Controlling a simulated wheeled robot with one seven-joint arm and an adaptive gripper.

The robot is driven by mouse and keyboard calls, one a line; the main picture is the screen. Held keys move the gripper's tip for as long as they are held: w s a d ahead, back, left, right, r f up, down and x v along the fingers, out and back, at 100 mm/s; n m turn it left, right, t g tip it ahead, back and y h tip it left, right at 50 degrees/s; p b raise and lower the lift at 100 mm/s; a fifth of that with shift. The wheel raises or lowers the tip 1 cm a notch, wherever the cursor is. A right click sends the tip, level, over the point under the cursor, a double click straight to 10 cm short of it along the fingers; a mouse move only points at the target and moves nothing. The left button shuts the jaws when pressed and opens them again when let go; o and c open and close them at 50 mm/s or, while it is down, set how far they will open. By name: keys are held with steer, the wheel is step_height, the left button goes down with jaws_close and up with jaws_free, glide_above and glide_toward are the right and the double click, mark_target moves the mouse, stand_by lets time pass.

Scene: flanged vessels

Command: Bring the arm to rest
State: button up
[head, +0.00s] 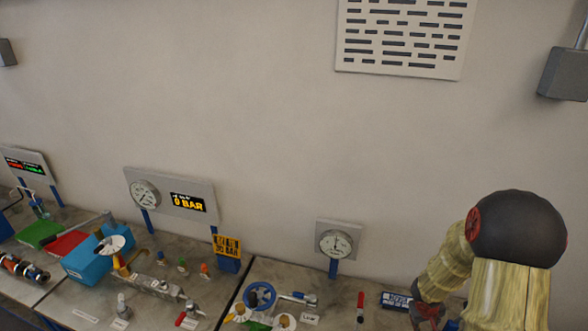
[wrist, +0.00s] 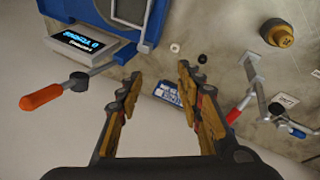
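My arm (head: 515,230) stands at the right of the head view, bent at a dark rounded joint, with its lower end reaching down to the bench. My gripper's fingers are not clear in that view. In the wrist view my gripper (wrist: 157,80) is open, its two fingers apart with nothing held between them. Past the fingers lies a small blue labelled item (wrist: 168,93) on the bench, apart from them as far as I can tell.
A grey display with cyan digits (wrist: 80,42) and an orange-handled lever (wrist: 42,102) are left of the fingers. The bench (head: 340,285) carries a dial gauge (head: 336,243) and a blue handwheel (head: 259,296).

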steer(key=s+a+r+g+b, duration=0.1)
steer(key=s+a+r+b, duration=0.2)
steer(key=s+b, duration=0.25)
steer(key=s+a+r+g+b, duration=0.1)
steer(key=s+a+r+b, duration=0.2)
steer(key=s+b, duration=0.3)
steer(key=s+a+f+t+y+b, duration=0.1)
steer(key=s+a+t+y+b, duration=0.1)
steer(key=s+a+b, duration=0.4)
steer(key=s+a+f+t+y+b, duration=0.1)
steer(key=s+a+f+t+b, duration=0.1)
steer(key=s+a+b, duration=0.4)
steer(key=a+t+b, duration=0.1)
steer(key=a+b, duration=0.4)
steer(key=b, duration=0.3)
steer(key=shift+a+f+m+y, duration=0.15)
steer(key=shift+m+y, duration=0.25)
